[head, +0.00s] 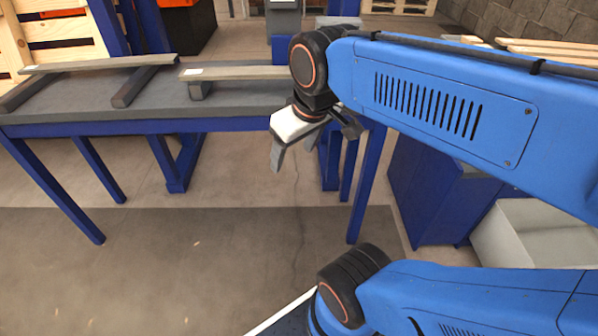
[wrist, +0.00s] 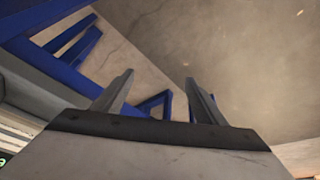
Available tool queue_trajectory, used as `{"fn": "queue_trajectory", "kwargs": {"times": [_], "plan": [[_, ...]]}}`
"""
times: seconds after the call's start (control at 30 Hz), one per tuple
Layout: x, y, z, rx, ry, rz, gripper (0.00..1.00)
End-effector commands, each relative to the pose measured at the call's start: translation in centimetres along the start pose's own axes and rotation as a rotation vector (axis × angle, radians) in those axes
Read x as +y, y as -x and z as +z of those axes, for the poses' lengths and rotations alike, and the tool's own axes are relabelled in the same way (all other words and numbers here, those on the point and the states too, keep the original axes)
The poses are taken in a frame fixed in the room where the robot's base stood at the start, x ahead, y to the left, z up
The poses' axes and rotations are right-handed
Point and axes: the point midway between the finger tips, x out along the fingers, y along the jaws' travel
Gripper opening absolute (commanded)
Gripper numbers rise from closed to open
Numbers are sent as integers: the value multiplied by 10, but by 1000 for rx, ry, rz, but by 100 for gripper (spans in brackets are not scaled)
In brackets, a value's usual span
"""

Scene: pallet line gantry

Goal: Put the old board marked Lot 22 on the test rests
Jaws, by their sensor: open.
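Two long boards lie on a grey-topped table (head: 235,112) with blue legs in the head view. The left board (head: 100,63) lies across two dark rests (head: 135,87). The other board (head: 235,73) has a small white label at its left end and lies on a dark block (head: 199,90); its right part is hidden behind my arm. No lot mark is readable on either. My gripper (head: 314,150) is open and empty, pointing down in front of the table's front edge. In the wrist view my gripper's fingers (wrist: 159,79) are apart with only floor and blue legs beyond.
A blue cabinet (head: 425,195) and a pale grey bin (head: 535,240) stand at the right, partly behind my arm. Light wooden planks (head: 550,47) lie at the back right. Pallets (head: 55,35) stand at the back left. The floor before the table is clear.

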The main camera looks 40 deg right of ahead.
Motion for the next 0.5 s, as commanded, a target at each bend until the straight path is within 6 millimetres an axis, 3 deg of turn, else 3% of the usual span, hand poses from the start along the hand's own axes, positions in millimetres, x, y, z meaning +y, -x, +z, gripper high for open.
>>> {"fn": "queue_trajectory", "kwargs": {"times": [0.1, 0.2, 0.5], "plan": [[-8, -14, 24, 28, -58, -5, 65], [-11, -21, 35, 40, -91, -8, 65], [-12, -25, 40, 45, -106, -9, 65]]}}
